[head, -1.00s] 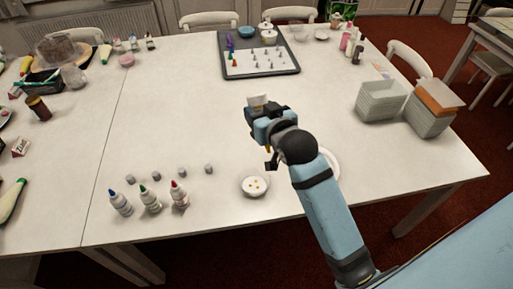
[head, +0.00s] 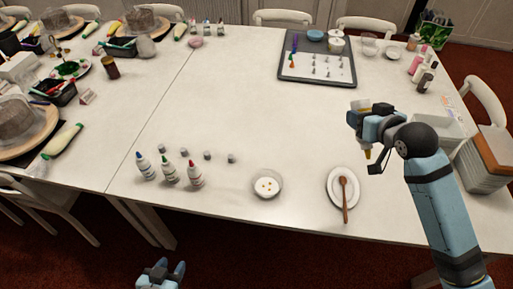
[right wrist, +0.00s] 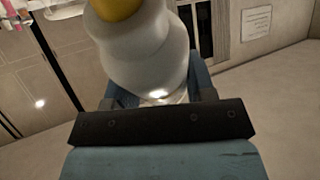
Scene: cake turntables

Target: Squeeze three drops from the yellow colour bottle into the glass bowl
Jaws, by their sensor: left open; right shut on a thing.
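The glass bowl (head: 278,194) stands near the front edge of the table, with white contents and a few small yellow spots on top. My right gripper (head: 372,128) is shut on the yellow colour bottle (head: 367,153), above the table and to the right of the bowl. The bottle is upside down, its yellow tip pointing down. In the right wrist view the bottle (right wrist: 145,55) shows its white body between the fingers and its yellow part at the top edge. My left gripper (head: 162,272) is open and empty, low at the front, off the table.
Blue-, green- and red-tipped bottles (head: 169,171) stand left of the bowl, with several small grey caps (head: 207,154) behind. A white plate (head: 334,199) with a wooden spoon (head: 344,196) lies right of the bowl. A dark-rimmed tray (head: 318,80) lies at the back. The table's middle is clear.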

